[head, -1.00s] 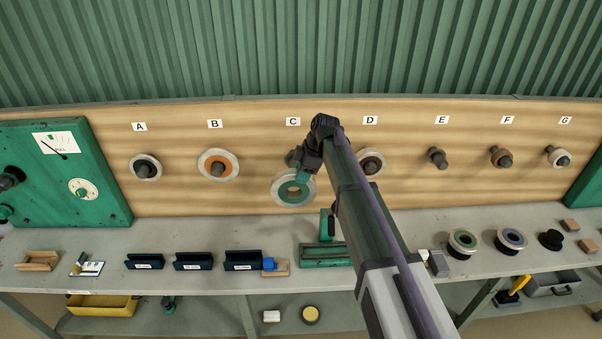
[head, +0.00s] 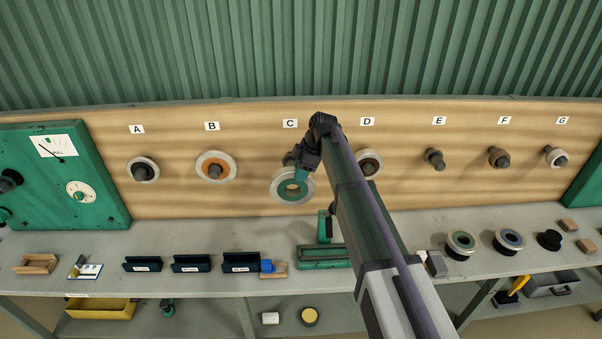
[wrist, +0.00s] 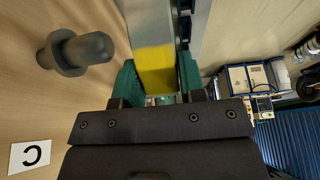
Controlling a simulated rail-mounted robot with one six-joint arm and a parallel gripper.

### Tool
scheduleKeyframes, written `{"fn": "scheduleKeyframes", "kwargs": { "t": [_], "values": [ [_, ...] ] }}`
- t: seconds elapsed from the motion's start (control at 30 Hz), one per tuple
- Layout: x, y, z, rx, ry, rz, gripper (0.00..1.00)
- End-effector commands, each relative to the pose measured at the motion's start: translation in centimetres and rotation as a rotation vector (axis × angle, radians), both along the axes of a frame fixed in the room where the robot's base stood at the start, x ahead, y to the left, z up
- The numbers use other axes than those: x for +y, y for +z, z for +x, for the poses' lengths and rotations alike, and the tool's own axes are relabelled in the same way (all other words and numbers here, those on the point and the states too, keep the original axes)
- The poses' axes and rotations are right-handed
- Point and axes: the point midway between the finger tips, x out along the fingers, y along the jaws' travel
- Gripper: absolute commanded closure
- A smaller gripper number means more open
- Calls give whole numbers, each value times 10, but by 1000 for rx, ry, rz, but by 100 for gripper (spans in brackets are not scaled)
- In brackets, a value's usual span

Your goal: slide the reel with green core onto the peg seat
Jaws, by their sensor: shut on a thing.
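My gripper (head: 295,166) is shut on the reel with green core (head: 293,186), holding its upper rim. The reel hangs in front of the board, below label C, its pale ring and green core facing the head camera. In the wrist view the reel (wrist: 155,65) is edge-on between the green fingers (wrist: 158,88), with a yellow band on its rim. The bare grey peg seat (wrist: 80,52) beside label C (wrist: 30,157) stands to the left of the reel, apart from it. In the head view this peg is hidden behind my gripper.
Peg A (head: 143,170) and peg B (head: 216,168) carry reels; another reel is on peg D (head: 369,163), partly behind my arm. Peg E (head: 435,160) is bare. Reels (head: 460,243) and (head: 510,240) lie on the bench, with blue-black holders (head: 192,264) further left.

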Motion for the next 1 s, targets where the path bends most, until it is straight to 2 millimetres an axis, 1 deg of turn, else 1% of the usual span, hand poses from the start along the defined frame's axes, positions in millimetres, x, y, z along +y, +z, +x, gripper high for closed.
{"fn": "scheduleKeyframes", "kwargs": {
  "t": [0.77,1.0],
  "values": [
    [3,0,33,0,0,1,100],
    [3,2,32,-1,0,1,100]
  ]
}}
